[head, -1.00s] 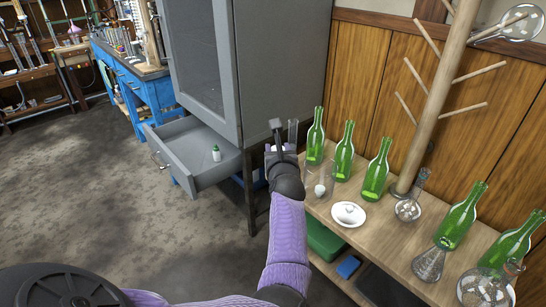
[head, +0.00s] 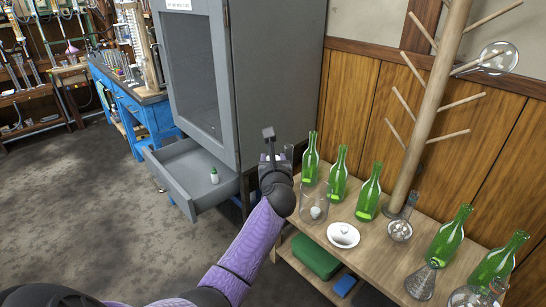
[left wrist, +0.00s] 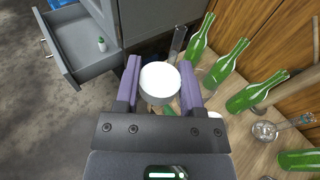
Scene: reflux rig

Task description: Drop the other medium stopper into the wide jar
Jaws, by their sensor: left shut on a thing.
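My left gripper (left wrist: 160,85) is shut on a white round stopper (left wrist: 159,83), seen between its two purple fingers in the left wrist view. In the head view the left gripper (head: 274,150) is above the left end of the wooden bench, and its wrist hides the held stopper. The wide clear jar (head: 314,195) stands on the bench just right of my gripper. A small whitish stopper (head: 316,212) shows at the bottom of the jar. In the left wrist view the jar is mostly hidden behind the held stopper. My right gripper is out of view.
Several green bottles (head: 338,175) line the bench (head: 390,262). A grey cabinet (head: 270,70) with an open drawer (head: 192,180) holding a small green-capped bottle (head: 214,176) stands left. A wooden peg rack (head: 432,110) rises behind.

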